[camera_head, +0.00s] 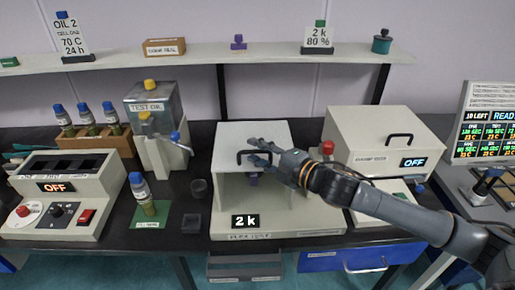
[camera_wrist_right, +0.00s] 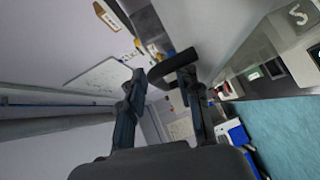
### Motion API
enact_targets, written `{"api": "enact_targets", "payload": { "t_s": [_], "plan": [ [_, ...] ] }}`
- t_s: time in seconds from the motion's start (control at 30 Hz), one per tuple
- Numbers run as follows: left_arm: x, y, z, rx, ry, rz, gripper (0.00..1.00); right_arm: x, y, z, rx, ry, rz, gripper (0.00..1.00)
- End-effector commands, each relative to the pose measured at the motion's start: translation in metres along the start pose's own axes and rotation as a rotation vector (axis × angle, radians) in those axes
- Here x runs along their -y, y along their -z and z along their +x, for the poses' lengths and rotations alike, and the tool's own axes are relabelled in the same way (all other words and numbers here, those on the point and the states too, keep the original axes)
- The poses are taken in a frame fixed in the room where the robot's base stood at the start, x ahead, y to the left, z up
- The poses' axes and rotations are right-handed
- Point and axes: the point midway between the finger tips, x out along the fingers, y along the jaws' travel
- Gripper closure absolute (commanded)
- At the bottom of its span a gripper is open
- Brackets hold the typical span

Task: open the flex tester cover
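The flex tester (camera_head: 300,215) stands in the middle of the bench, with a "2 k" display on its front. Its pale cover (camera_head: 275,131) has a black handle (camera_head: 241,155) at the front edge; a small purple part (camera_head: 253,179) shows below it. I cannot tell exactly how far the cover is raised. My right gripper (camera_head: 258,151) reaches in from the right, fingers apart at the handle. In the right wrist view the fingers (camera_wrist_right: 160,85) are spread, with the black handle (camera_wrist_right: 173,66) between them, close to one fingertip. My left gripper is not in view.
Left of the tester are a test oil dispenser (camera_head: 152,105), an oil bottle (camera_head: 145,197) and a machine reading OFF (camera_head: 55,215). Right is another tester (camera_head: 370,130) reading OFF, partly behind my right arm. A shelf (camera_head: 270,54) runs above.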

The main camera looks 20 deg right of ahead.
Motion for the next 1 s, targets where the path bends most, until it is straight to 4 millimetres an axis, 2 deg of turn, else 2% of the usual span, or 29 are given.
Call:
{"api": "enact_targets", "payload": {
  "t_s": [0.33,0.5,0.83,1.0],
  "plan": [
    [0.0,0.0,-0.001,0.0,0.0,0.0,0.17,0.001,0.0,0.004,0.0,0.001,-0.001,0.68],
    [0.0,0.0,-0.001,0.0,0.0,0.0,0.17,0.001,0.0,0.003,0.0,0.001,-0.001,1.0],
    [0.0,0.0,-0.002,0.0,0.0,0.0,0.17,0.0,0.001,0.003,0.0,0.003,0.001,1.0],
    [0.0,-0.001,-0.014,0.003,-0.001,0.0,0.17,-0.006,0.005,-0.005,-0.001,0.017,0.015,1.0]
  ]
}}
